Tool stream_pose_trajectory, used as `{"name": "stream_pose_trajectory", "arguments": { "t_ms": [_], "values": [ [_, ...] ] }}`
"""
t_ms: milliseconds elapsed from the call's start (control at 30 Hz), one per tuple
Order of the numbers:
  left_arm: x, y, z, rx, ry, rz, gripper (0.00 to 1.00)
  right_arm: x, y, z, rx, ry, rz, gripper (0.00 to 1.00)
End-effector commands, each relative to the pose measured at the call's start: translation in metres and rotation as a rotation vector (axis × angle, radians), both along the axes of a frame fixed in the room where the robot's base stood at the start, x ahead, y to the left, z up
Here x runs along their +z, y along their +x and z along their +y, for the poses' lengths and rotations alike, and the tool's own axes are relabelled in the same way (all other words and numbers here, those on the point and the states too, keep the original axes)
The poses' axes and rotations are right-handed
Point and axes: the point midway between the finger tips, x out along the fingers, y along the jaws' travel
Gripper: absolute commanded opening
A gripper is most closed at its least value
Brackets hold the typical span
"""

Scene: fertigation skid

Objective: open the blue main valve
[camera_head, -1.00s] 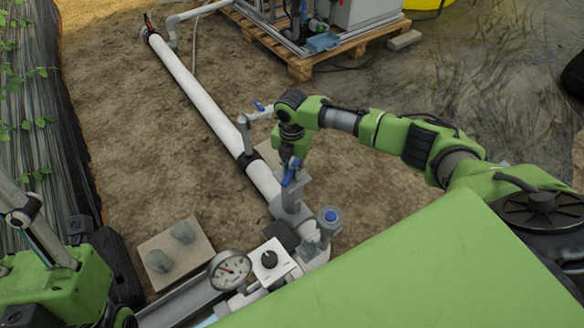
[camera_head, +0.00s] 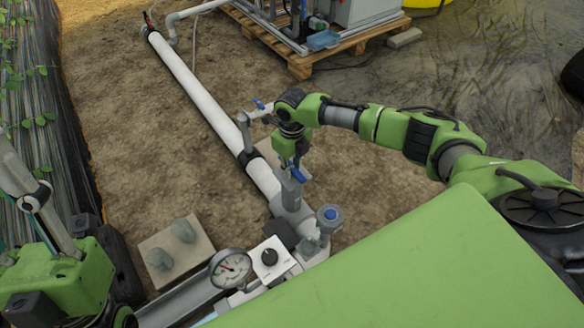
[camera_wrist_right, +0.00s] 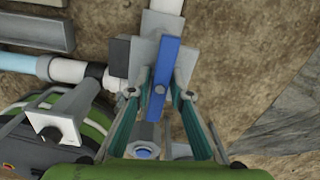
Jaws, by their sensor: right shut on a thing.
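The main valve has a grey body (camera_head: 291,193) on the pipe assembly, with a blue lever handle (camera_head: 299,174) on top. My right gripper (camera_head: 294,163) reaches down over it from above. In the right wrist view, the blue handle (camera_wrist_right: 161,72) lies between the two teal-padded fingers of my right gripper (camera_wrist_right: 160,90), which is shut on it. There the handle points up the picture, roughly in line with the white pipe (camera_wrist_right: 166,5) beyond it. The fingers hide part of the handle in the head view.
A long white pipe (camera_head: 195,85) runs to the upper left. A smaller blue-handled valve (camera_head: 259,104) stands on a riser beside my right wrist. A pressure gauge (camera_head: 231,268), a white box with a black knob (camera_head: 270,257) and a blue-capped fitting (camera_head: 330,215) are close by.

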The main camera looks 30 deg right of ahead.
Motion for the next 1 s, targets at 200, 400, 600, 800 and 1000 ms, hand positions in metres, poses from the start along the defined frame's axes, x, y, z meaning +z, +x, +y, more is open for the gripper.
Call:
{"name": "stream_pose_trajectory", "arguments": {
  "t_ms": [200, 400, 600, 800, 1000],
  "values": [
    [0.000, 0.000, 0.000, -0.001, 0.000, 0.001, 0.40, -0.003, -0.003, 0.000, 0.001, -0.002, 0.007, 0.37],
    [-0.001, 0.000, -0.001, -0.002, 0.000, 0.002, 0.40, -0.003, -0.003, 0.000, -0.002, -0.002, 0.007, 0.37],
    [-0.001, 0.007, -0.003, -0.003, 0.008, 0.029, 0.40, 0.000, -0.002, -0.001, -0.003, -0.003, 0.006, 0.37],
    [-0.013, 0.036, -0.009, 0.005, 0.053, 0.173, 0.40, 0.008, -0.002, 0.000, -0.003, -0.001, 0.004, 0.37],
    [-0.028, 0.062, -0.014, 0.014, 0.094, 0.308, 0.40, 0.014, -0.001, 0.000, -0.003, -0.001, 0.003, 0.37]
  ]
}}
